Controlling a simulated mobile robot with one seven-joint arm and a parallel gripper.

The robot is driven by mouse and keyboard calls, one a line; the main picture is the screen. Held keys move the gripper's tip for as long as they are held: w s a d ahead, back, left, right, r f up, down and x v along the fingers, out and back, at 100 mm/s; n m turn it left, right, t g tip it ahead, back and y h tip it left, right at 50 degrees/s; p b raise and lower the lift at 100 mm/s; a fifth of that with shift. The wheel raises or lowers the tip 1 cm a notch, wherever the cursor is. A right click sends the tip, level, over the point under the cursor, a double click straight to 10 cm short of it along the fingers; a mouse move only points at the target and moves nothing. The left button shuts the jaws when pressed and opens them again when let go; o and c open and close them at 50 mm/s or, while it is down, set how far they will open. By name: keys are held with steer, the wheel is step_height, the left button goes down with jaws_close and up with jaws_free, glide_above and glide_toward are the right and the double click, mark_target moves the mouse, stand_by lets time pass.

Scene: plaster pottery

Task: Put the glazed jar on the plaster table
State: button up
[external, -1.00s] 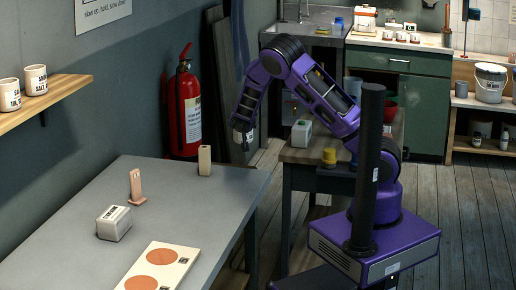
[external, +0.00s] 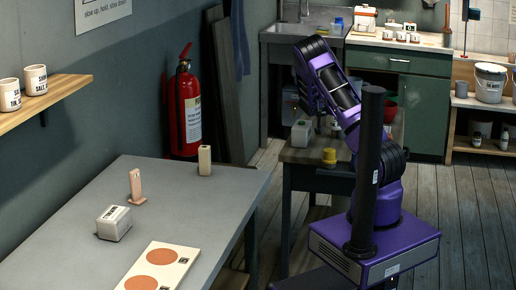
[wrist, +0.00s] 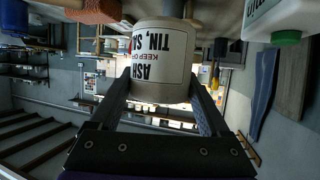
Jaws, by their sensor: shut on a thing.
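A pale cylindrical jar (wrist: 160,65) with a white label reading "ASH TIN, SA…" sits between the fingers of my gripper (wrist: 160,92) in the wrist view, where it appears upside down. The fingers are shut on its sides. I cannot tell whether its base touches the surface under it. In the external view my gripper is hard to make out, over the small wooden side table (external: 318,155), and the jar is not clear there. The large grey table (external: 190,200) stands at the left.
On the grey table are a white labelled block (external: 114,224), a pinkish stand (external: 136,188), a beige block (external: 204,160) and a board with orange discs (external: 158,268).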

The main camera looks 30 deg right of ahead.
step_height(320, 180, down, 8)
steer(key=shift+r+b, duration=0.15)
steer(key=shift+b, duration=0.5)
steer(key=o, duration=1.3)
steer(key=shift+o, duration=0.2)
steer(key=shift+a, duration=0.1)
steer(key=shift+a+r, duration=0.1)
steer(key=p+v, duration=0.1)
steer(key=v, duration=1)
steer(key=shift+s+a, duration=0.2)
steer(key=shift+a, duration=0.1)
steer(key=shift+r, duration=0.1)
